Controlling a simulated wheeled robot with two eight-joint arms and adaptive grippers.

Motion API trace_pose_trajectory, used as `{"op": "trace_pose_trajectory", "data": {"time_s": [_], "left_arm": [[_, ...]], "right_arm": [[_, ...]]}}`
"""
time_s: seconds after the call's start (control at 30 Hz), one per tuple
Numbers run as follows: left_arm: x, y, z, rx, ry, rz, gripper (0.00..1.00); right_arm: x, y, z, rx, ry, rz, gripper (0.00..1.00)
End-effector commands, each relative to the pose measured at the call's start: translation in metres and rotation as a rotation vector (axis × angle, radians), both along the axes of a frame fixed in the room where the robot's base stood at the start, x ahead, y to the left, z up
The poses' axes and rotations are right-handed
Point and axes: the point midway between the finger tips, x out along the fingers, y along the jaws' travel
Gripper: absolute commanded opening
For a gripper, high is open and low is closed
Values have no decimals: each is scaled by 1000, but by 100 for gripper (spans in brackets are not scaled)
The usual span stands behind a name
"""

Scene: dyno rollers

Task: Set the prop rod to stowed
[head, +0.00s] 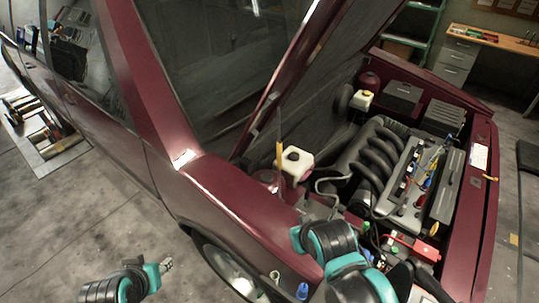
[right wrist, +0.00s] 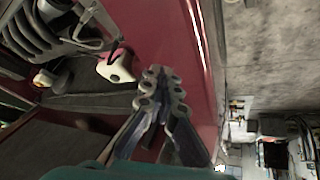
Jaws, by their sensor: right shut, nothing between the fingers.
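The prop rod (head: 279,145) is a thin upright rod with a yellow-orange sleeve near its lower end. In the head view it stands by the inner fender, beside a white reservoir, under the raised hood (head: 330,50). Whether its top touches the hood is unclear. My right gripper (right wrist: 163,85) is shut and empty over the dark red fender in the right wrist view. The rod cannot be made out in that view. My left gripper (head: 166,265) is low at the left, away from the car, above the floor; its finger opening is too small to judge.
A white reservoir (head: 297,162) stands close by the rod, and the engine (head: 370,155) fills the bay. A wooden-topped workbench (head: 490,38) is at the back right.

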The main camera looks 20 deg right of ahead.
Motion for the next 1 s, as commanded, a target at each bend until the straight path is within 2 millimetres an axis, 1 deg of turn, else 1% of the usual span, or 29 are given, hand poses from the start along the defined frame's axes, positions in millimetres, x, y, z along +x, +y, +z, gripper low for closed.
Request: {"op": "trace_pose_trajectory", "data": {"time_s": [0.07, 0.17, 0.27, 0.3, 0.37, 0.4, 0.47, 0.5, 0.57, 0.6, 0.7, 0.8, 0.9, 1.0], "left_arm": [[0, 0, -1, 0, 0, 0, 40], [0, 0, -4, 0, 0, 0, 40], [0, 0, -6, 0, 0, 0, 40], [0, 0, -7, 0, 0, 0, 40], [0, 0, -8, 0, 0, 0, 40], [0, 0, -9, 0, 0, 0, 40], [0, 0, -10, 0, 0, 0, 40], [0, 0, -11, 0, 0, 0, 40], [0, 0, -12, 0, 0, 0, 40], [0, 0, -13, 0, 0, 0, 40], [0, 0, -14, 0, 0, 0, 40], [0, 0, -15, 0, 0, 0, 40], [0, 0, -15, 0, 0, 0, 40], [0, 0, -15, 0, 0, 0, 40]], "right_arm": [[13, -3, 0, -84, 20, 39, 0], [39, -12, 0, -260, 52, 102, 0], [74, -17, 4, -479, 74, 165, 0], [89, -17, 6, -570, 78, 186, 0], [112, -15, 10, -704, 76, 210, 0], [127, -11, 13, -793, 71, 223, 0], [148, -1, 18, -925, 56, 235, 0], [161, 7, 22, -1009, 41, 239, 0], [177, 22, 27, -1129, 14, 239, 0], [186, 32, 30, -1200, -6, 235, 0], [200, 58, 38, -1349, -56, 216, 0], [206, 79, 42, -1451, -99, 194, 0], [207, 91, 45, -1509, -126, 177, 0], [207, 96, 47, -1532, -137, 168, 0]]}}
